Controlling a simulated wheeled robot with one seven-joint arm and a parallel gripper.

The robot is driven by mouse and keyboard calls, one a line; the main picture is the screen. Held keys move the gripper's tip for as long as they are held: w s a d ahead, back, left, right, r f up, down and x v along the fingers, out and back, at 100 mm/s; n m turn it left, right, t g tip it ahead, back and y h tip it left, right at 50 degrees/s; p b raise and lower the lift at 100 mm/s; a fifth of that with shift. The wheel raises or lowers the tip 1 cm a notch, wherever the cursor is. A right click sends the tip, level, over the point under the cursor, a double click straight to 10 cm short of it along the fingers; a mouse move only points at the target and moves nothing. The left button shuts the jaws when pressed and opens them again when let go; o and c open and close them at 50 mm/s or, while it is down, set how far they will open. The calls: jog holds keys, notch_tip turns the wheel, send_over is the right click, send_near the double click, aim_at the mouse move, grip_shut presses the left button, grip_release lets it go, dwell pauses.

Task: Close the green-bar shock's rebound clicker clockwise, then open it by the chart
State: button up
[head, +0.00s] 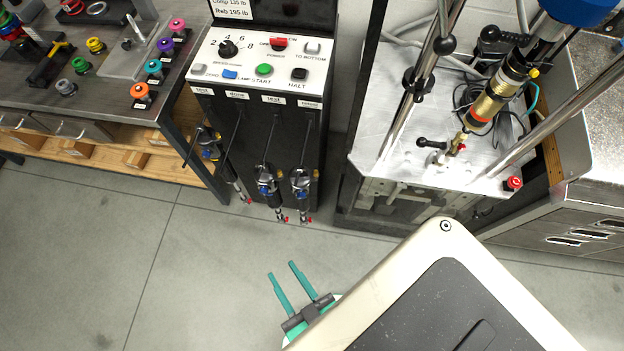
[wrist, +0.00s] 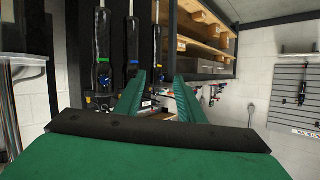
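My gripper (head: 281,269) has two teal fingers spread apart with nothing between them, low over the floor in the head view. The fingers (wrist: 158,88) also show open in the wrist view. Three black shocks hang on the control cabinet's front: a left one (head: 211,152), a middle one (head: 267,187) and a right one (head: 300,183). They have small red parts at their lower ends. My gripper is apart from them. A gold-bodied shock (head: 488,103) with an orange-red ring sits in the dyno.
The control panel (head: 262,90) has a knob and several buttons; a partly cropped sign (head: 232,8) above reads Comp 135 lb, Reb 195 lb. The dyno (head: 375,150) stands right, with a red button (head: 512,184). A workbench (head: 95,105) with coloured knobs stands left. The floor (head: 200,270) is clear.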

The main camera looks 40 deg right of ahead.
jog(key=d+f+m+g+h, duration=0.1)
jog(key=d+f+m+g, duration=0.1)
jog(key=d+f+m, duration=0.35)
jog(key=w+d+f+m+g, duration=0.1)
jog(key=d+f+m, duration=0.15)
jog(key=f, duration=0.65)
jog(key=d+f+m+g+h, duration=0.1)
jog(key=d+f+m+g, duration=0.2)
jog(key=f, duration=0.4)
jog(key=m+t+y, duration=0.1)
jog(key=m+y, duration=0.2)
jog(key=m, duration=0.7)
send_near(310, 220)
jog(key=x, duration=0.7)
jog(key=shift+s+d+f, duration=0.2)
jog(key=shift+d+f, duration=0.1)
jog(key=shift+f, duration=0.2)
jog(key=shift+w, duration=0.1)
grip_shut()
